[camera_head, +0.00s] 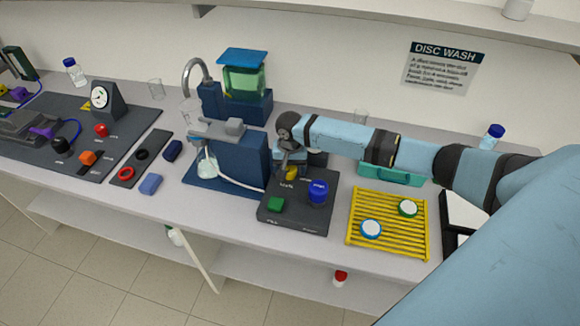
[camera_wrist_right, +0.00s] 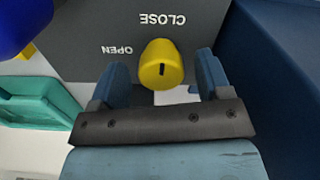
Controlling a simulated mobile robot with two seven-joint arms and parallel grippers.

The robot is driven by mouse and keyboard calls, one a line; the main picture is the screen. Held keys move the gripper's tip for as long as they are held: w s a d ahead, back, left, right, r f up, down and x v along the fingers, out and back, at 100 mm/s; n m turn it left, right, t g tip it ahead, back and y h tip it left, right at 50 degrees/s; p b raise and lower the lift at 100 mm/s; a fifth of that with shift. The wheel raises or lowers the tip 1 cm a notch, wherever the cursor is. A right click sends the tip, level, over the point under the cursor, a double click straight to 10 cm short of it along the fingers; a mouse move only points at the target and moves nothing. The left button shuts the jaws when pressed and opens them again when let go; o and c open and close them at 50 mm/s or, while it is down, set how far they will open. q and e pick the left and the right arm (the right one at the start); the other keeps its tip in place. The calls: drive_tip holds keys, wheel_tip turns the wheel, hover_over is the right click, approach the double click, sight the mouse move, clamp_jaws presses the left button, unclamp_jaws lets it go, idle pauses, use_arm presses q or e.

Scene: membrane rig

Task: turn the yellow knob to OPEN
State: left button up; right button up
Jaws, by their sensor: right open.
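The yellow knob (camera_head: 291,174) sits at the back of a dark grey panel (camera_head: 290,222), partly hidden by my right gripper (camera_head: 289,160) above it. In the right wrist view the knob (camera_wrist_right: 159,62) shows a short black mark on its face. The words OPEN and CLOSE appear upside down there, OPEN left of the knob and CLOSE above it. The mark lines up with neither word clearly. My right gripper (camera_wrist_right: 160,74) is open, with one finger on each side of the knob and a visible gap on both sides. My left gripper is not in view.
A blue knob (camera_head: 318,191) and a green button (camera_head: 275,204) are on the same panel. A blue pump stand (camera_head: 235,160) rises close to the left. A teal tray (camera_head: 392,177) and a yellow rack (camera_head: 388,222) with two capped jars are to the right.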

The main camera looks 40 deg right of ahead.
drive_tip(key=shift+c, duration=0.9)
drive_tip(key=c, duration=0.7)
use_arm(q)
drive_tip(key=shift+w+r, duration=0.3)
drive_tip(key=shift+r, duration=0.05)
use_arm(e)
drive_tip(key=shift+c, duration=0.2)
